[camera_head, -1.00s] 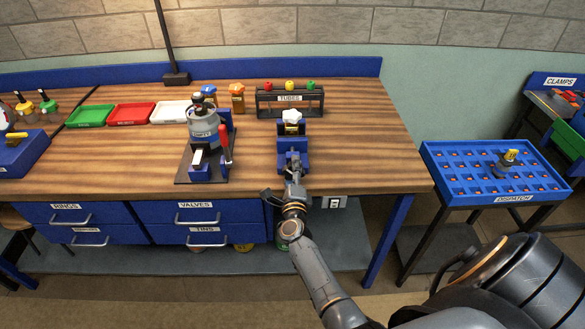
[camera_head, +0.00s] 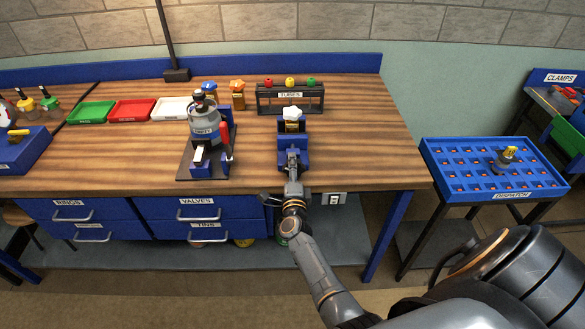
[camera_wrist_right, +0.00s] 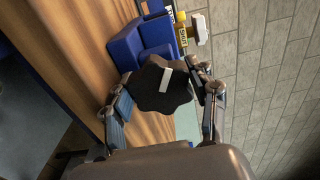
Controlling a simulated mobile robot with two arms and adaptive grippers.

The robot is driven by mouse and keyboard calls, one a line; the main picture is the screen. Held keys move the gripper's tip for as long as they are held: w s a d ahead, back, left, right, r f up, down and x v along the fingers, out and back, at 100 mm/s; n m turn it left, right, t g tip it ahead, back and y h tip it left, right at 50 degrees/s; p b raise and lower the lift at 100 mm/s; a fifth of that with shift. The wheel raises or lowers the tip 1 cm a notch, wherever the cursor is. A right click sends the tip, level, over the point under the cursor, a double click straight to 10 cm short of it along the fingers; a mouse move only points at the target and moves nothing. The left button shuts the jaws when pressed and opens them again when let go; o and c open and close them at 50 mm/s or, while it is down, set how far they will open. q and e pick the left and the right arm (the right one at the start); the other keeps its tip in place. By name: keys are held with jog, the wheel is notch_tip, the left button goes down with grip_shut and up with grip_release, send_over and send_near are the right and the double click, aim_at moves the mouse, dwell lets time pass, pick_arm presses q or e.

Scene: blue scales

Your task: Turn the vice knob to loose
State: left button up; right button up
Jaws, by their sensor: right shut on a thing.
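The blue vice (camera_head: 284,157) stands at the front edge of the wooden bench, with a white-capped piece (camera_head: 292,113) upright in it. In the right wrist view, the vice body (camera_wrist_right: 130,45) lies behind the vice knob (camera_wrist_right: 160,100), a black lobed knob with a white mark line. My right gripper (camera_head: 292,158) is at the front of the vice, its two fingers (camera_wrist_right: 163,95) shut on opposite sides of the knob. In the head view the gripper hides most of the knob. My left gripper is out of view.
A grey canister (camera_head: 203,122) in a clamp stand with a red handle is left of the vice. A tubes rack (camera_head: 290,102) stands behind it. A blue dispatch tray (camera_head: 450,183) is at the right. The bench right of the vice is clear.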

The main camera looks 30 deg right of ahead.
jog(key=o, duration=1.2)
jog(key=shift+c, duration=0.2)
jog(key=shift+s+f, duration=0.1)
jog(key=shift+f, duration=0.1)
jog(key=shift+s+a, duration=0.25)
jog(key=v, duration=0.7)
jog(key=shift+r, duration=0.2)
jog(key=shift+s+a, duration=0.1)
jog(key=shift+s, duration=0.05)
